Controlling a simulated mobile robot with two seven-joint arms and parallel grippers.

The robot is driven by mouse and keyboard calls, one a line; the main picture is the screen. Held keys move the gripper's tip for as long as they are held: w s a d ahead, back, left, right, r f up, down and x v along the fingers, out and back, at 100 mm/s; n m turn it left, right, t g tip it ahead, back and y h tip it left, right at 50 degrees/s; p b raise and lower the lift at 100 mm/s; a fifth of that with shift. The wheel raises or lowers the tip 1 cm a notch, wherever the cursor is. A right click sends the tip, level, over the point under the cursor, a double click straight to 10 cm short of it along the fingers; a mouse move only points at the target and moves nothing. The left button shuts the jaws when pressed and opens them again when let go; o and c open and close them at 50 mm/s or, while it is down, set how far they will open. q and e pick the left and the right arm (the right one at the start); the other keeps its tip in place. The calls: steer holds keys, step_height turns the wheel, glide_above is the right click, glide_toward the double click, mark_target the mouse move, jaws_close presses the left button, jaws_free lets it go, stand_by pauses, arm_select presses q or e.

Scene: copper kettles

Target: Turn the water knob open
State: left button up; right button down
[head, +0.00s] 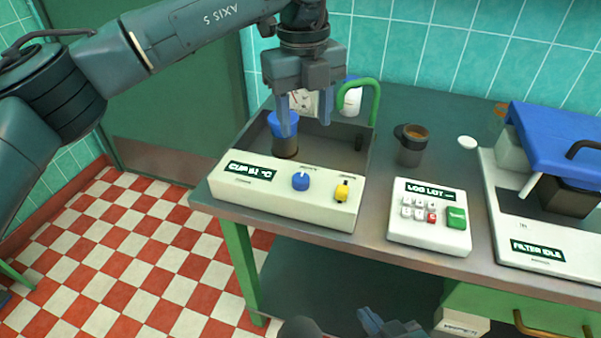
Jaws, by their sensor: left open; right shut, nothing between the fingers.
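A cream machine (225,194) labelled "CUP IN °C" stands on the table. Its sloped front has a blue knob (300,181) with a white mark and a yellow knob (342,190); the small labels above them are too small to read. A blue-rimmed cup (286,147) stands in the machine's dark bay. My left gripper (304,117) points down over the bay, open, behind and above both knobs. One finger overlaps the cup's rim in view; whether they touch I cannot tell. My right gripper (376,324) is shut and empty at the bottom edge, below the tabletop in view, partly cut off.
A green curved spout (374,92) rises at the bay's right. To the right are a dark mug (411,150), a keypad box (430,238) and a blue-topped filter machine (560,250). The tabletop (440,105) behind is mostly clear.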

mark_target(301, 177)
arm_select(q)
steer(key=f, duration=0.8)
steer(key=f+p, duration=0.1)
steer(key=f, duration=0.3)
steer(key=shift+w+a+f, duration=0.2)
steer(key=shift+a+f, duration=0.1)
steer(key=c, duration=1)
steer(key=shift+o, duration=0.2)
